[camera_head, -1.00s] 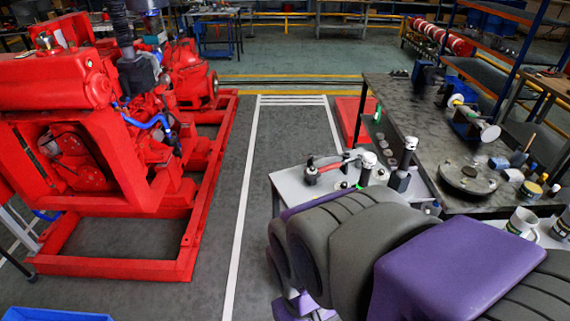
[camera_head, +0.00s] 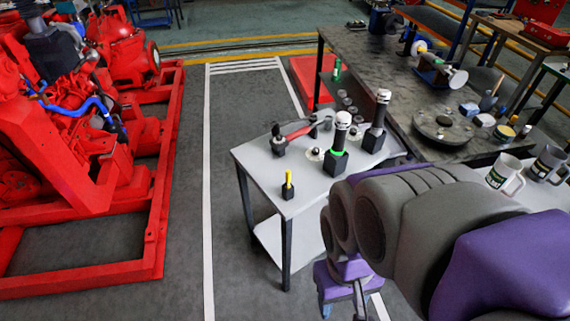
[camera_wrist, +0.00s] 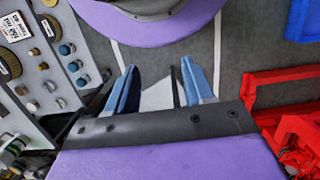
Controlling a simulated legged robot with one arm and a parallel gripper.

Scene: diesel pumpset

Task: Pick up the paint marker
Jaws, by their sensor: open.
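What looks like the paint marker (camera_head: 289,178), slim and yellow, stands upright in a small black holder (camera_head: 288,192). The holder is near the front left corner of a small light-grey table (camera_head: 262,165). My gripper (camera_head: 342,303) is low beside the table's front, right of and below the marker in the head view, and partly cut off by the picture's bottom edge. In the wrist view my gripper (camera_wrist: 159,72) has its two blue fingers apart with nothing held between them. I cannot make out the marker in the wrist view.
On the small table, a red-handled tool (camera_head: 297,132) and two black-and-white upright tools, one with a green ring (camera_head: 337,155), stand behind the marker. Mugs (camera_head: 505,174) stand at right. The red pumpset (camera_head: 75,140) is at left, with clear floor between.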

